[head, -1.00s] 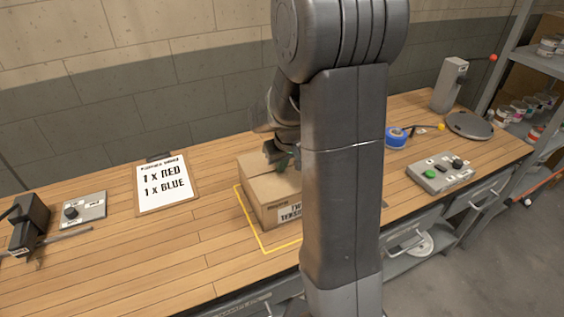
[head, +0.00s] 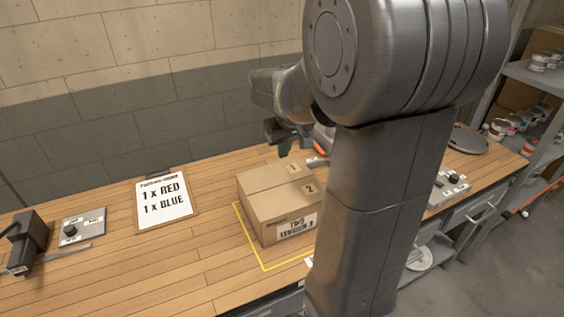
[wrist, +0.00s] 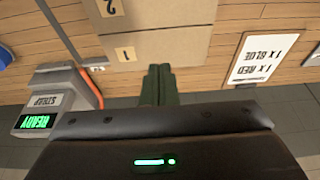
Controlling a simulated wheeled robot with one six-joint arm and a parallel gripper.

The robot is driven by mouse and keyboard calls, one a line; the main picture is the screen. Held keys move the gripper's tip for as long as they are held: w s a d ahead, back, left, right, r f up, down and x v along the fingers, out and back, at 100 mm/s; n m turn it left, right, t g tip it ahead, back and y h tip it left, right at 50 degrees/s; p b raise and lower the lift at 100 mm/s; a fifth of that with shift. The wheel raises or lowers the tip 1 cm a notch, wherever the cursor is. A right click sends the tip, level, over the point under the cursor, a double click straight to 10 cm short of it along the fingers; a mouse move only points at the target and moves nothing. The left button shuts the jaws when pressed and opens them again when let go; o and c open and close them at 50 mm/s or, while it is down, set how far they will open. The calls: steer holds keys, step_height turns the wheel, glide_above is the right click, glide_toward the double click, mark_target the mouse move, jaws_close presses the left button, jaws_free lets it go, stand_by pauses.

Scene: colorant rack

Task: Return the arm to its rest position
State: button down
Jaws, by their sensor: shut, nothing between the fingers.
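My gripper (head: 284,148) is raised above and behind the cardboard box in the head view, apart from it. In the wrist view its green fingers (wrist: 159,85) are together with nothing between them. The closed cardboard box (head: 278,205) sits on the wooden bench inside a yellow outline (head: 246,236). Its top carries labels 1 and 2, and its front has a printed label. The box also shows at the top of the wrist view (wrist: 160,45). My own arm hides part of the bench right of the box.
An order board (head: 165,199) reading 1 x RED, 1 x BLUE lies left of the box. A knob panel (head: 82,229) and a black device (head: 28,240) are further left. A device with a READY display (wrist: 62,103) is in the wrist view. Shelves with cans stand right.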

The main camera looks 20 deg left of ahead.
steer(key=shift+s+d+r, duration=0.1)
steer(key=shift+r, duration=0.5)
glide_toward(280, 186)
steer(key=x, duration=0.5)
steer(key=shift+a, duration=0.35)
steer(key=shift+d+f+b, duration=0.1)
steer(key=shift+f+b, duration=0.7)
steer(key=shift+f, duration=0.15)
